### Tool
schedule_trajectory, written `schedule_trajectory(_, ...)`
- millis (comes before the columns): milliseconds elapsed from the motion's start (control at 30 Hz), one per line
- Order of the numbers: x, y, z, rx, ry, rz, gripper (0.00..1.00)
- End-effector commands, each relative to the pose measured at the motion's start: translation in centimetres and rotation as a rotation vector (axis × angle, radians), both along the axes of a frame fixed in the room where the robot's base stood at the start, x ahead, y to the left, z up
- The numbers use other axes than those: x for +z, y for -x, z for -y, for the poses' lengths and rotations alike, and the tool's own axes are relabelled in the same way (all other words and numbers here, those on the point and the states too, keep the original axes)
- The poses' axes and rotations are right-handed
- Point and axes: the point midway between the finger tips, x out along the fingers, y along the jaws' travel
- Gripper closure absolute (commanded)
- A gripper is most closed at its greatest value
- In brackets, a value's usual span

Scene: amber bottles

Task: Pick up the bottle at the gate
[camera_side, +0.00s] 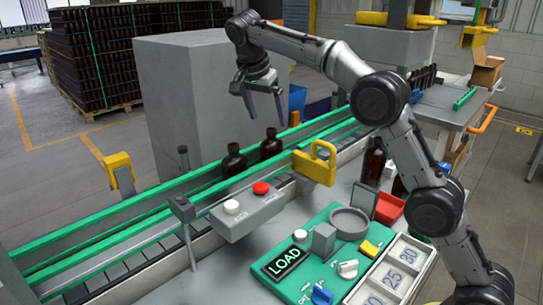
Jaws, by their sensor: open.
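Two dark amber bottles stand upright on the conveyor between green rails. One bottle (234,161) is nearer the left; the other bottle (271,146) stands just right of it and farther back. My gripper (266,119) is open and empty, pointing down above the right-hand bottle, apart from it. A yellow bracket (315,164) stands at the near rail, right of both bottles. I cannot tell for certain which part is the gate.
A grey button box (247,211) with white and red buttons sits before the rail. A green panel (320,262) reads LOAD. More amber bottles (374,163) stand near my arm. A large grey cabinet (190,95) rises behind the conveyor. The belt at left looks clear.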

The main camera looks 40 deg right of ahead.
Motion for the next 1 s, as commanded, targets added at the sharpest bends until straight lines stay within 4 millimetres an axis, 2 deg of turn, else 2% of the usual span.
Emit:
schedule_trajectory(100, -1.4, -0.3, 0.1, 0.003, 0.002, -0.017, 0.05)
schedule_trajectory(467, -4.0, -0.5, 1.1, 0.003, 0.001, -0.018, 0.05)
schedule_trajectory(700, -7.0, -0.8, 2.4, 0.003, 0.001, -0.018, 0.05)
schedule_trajectory(1000, -7.7, -0.9, 2.6, 0.004, 0.001, -0.015, 0.05)
